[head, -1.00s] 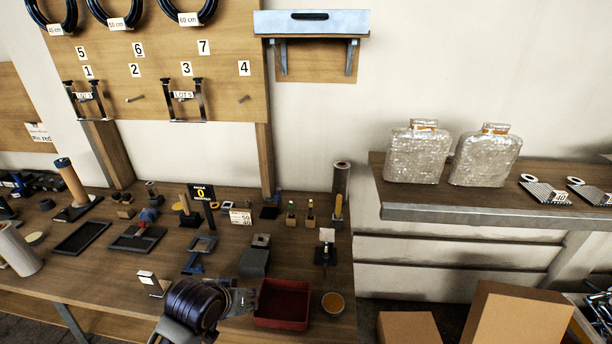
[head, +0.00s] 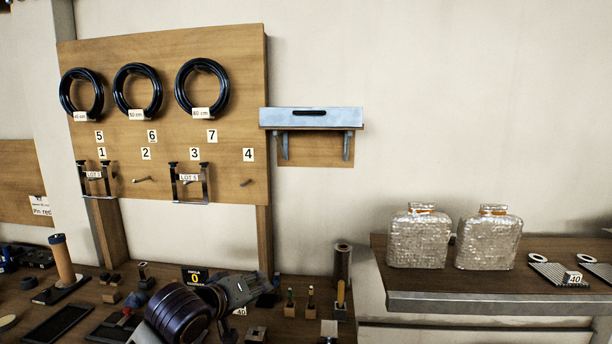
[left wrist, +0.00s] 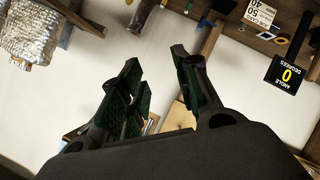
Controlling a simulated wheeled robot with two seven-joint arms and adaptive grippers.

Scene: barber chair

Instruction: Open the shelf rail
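The shelf rail (head: 345,117) is a pale grey metal front with a dark slot in it, on a small wall shelf right of the pegboard. Two grey brackets on a wooden plate hold it from below. My left gripper (head: 268,286) is above the workbench, below the shelf and apart from it. The left wrist view shows its fingers (left wrist: 157,62) spread, with nothing between them. I cannot make out the rail in that view. My right gripper is not in view.
The pegboard (head: 230,130) carries black hose coils and two wire holders. The workbench (head: 300,300) below is crowded with small tools and blocks. A side shelf (head: 470,302) at right bears two silvery wrapped flasks. The wall around the rail's right side is clear.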

